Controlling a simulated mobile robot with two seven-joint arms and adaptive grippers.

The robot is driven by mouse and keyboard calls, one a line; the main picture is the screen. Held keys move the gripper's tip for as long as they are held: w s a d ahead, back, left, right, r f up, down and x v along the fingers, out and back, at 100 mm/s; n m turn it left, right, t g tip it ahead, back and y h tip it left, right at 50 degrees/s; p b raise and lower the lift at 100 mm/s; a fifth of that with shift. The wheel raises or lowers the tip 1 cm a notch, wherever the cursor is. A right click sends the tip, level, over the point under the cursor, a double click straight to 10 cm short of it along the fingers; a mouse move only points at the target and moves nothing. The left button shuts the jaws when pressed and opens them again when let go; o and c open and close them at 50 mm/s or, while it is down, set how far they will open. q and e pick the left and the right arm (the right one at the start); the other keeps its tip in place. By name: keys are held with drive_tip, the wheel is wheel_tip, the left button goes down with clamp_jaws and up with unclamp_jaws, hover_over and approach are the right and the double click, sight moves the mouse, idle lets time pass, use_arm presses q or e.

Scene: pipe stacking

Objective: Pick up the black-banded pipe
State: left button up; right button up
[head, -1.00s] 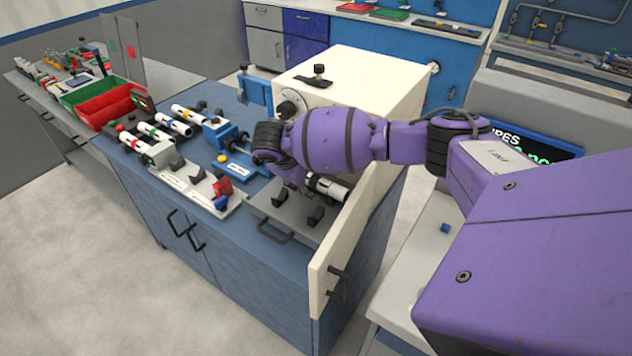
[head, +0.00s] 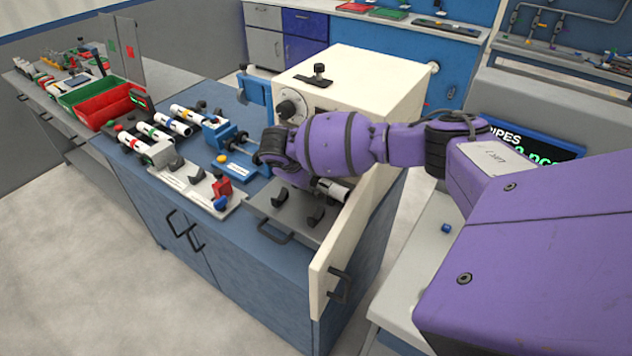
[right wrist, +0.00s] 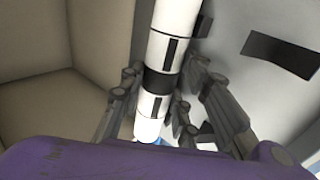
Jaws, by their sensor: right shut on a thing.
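The black-banded pipe (right wrist: 160,82) is white with a broad black band and thin black marks. In the right wrist view it runs between the fingers of my right gripper (right wrist: 162,72), which is shut on it near the band. In the head view the white end of the pipe (head: 334,191) shows below my purple wrist, above the grey tray (head: 291,222) with black cradles. My wrist hides the rest of the pipe and the fingers. I cannot tell whether the pipe touches the cradles. My left gripper is not in view.
A cream cabinet (head: 375,82) stands behind my right wrist, its door (head: 345,250) open toward the front. To the left are a blue clamp device (head: 222,135), a rack with several banded pipes (head: 157,133) and a red bin (head: 105,105).

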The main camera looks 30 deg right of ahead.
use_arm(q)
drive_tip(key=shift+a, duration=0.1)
use_arm(e)
drive_tip(key=shift+r, duration=0.1)
